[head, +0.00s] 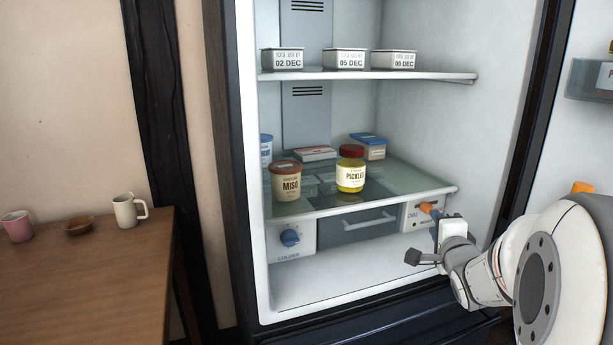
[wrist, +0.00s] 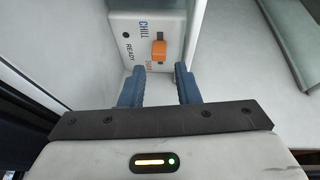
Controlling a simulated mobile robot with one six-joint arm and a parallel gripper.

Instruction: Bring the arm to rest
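My gripper (wrist: 159,72) is open and empty in the wrist view, with a clear gap between its two blue fingers. In the head view my gripper (head: 434,222) is at the right front of the open fridge, partly hidden by its own body. Just beyond the fingertips is an orange switch (wrist: 158,49) on a white panel (wrist: 128,22) marked CHILL and READY. The switch also shows in the head view (head: 427,207). The fingers look apart from it.
A glass shelf (head: 325,202) above holds a miso tub (head: 285,182), a pickles jar (head: 351,175) and other containers. Dated boxes (head: 343,60) stand on the upper shelf. A drawer (head: 357,225) and blue knob (head: 290,238) are below. A wooden table (head: 90,275) with mugs stands left.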

